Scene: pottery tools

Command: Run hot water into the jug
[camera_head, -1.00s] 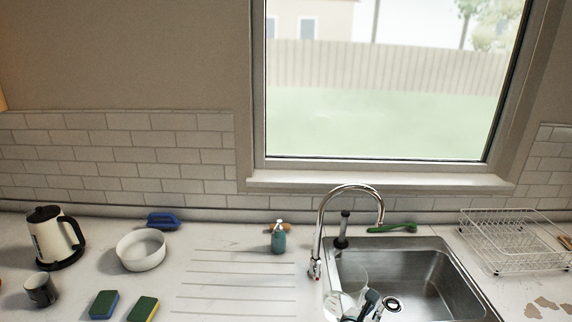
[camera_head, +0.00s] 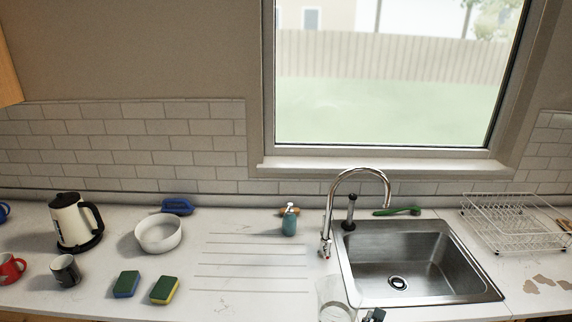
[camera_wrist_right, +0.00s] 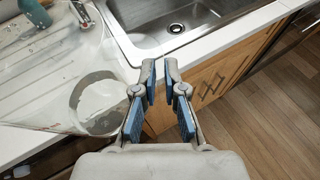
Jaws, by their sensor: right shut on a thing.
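The clear jug (camera_head: 336,292) shows at the bottom edge of the head view, near the sink's front left corner, partly cut off. It also shows in the right wrist view (camera_wrist_right: 98,100), to the left of my fingers. My right gripper (camera_wrist_right: 160,72), with blue pads, is shut on the jug; the see-through handle is hard to make out. Only a dark bit of this gripper (camera_head: 375,315) shows in the head view. The chrome tap (camera_head: 329,215) arches over the sink (camera_head: 470,285), with red and blue marks low on its body. No water stream is visible. My left gripper is out of view.
A teal soap bottle (camera_head: 289,222) and black plunger-like tool (camera_head: 350,212) stand near the tap. A green brush (camera_head: 398,211) lies behind the sink, a wire rack (camera_head: 510,222) right. Kettle (camera_head: 70,222), white bowl (camera_head: 158,234), mugs and sponges stand left. The ribbed drainer is clear.

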